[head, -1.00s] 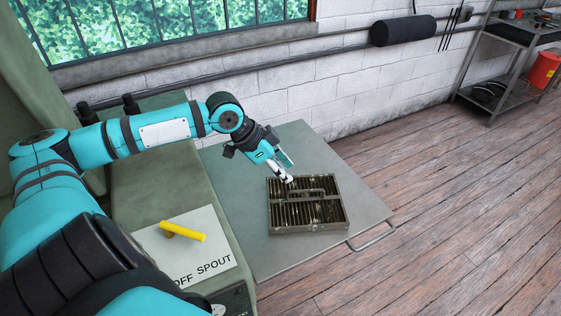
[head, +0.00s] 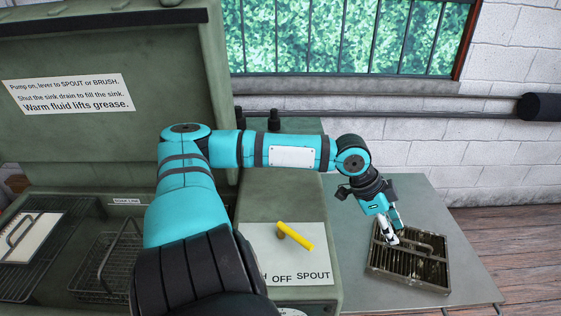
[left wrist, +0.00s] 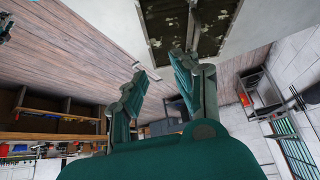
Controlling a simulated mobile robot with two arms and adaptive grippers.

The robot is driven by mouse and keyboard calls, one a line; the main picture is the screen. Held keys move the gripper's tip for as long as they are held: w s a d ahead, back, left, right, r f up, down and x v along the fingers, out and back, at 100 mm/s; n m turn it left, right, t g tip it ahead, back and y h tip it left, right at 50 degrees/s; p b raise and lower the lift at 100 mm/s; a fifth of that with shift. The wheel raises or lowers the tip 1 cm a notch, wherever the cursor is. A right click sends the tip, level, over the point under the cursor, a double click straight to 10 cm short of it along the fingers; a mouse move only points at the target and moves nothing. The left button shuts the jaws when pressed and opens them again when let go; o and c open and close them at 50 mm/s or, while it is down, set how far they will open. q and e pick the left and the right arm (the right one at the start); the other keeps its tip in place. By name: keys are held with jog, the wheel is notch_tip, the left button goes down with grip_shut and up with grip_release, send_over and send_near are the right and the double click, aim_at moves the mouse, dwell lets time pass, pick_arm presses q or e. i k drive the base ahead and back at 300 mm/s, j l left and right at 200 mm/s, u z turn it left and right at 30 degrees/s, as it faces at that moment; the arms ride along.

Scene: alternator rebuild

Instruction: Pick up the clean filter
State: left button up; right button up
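A square slatted metal filter (head: 412,272) with a bar handle (head: 412,243) lies flat on the side table; it looks dull brown with blotches. It also shows, dark with pale spots, at the top of the left wrist view (left wrist: 165,22). My left gripper (head: 393,232) points down at the filter's back left part, close to the handle. In the left wrist view its fingers (left wrist: 160,72) are apart with nothing held between them. Whether a fingertip touches the filter I cannot tell. A pale panel with a handle (head: 28,238) lies in the sink at the left. My right gripper is out of view.
The green parts washer has a raised lid (head: 110,130) with a sign. A wire basket (head: 105,265) sits in its sink. A yellow lever (head: 297,236) stands on the label plate (head: 290,263) beside the grey side table (head: 355,240). The wall is behind the table.

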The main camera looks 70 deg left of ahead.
aim_at(25, 240)
jog(key=k+l, duration=1)
jog(key=l, duration=0.15)
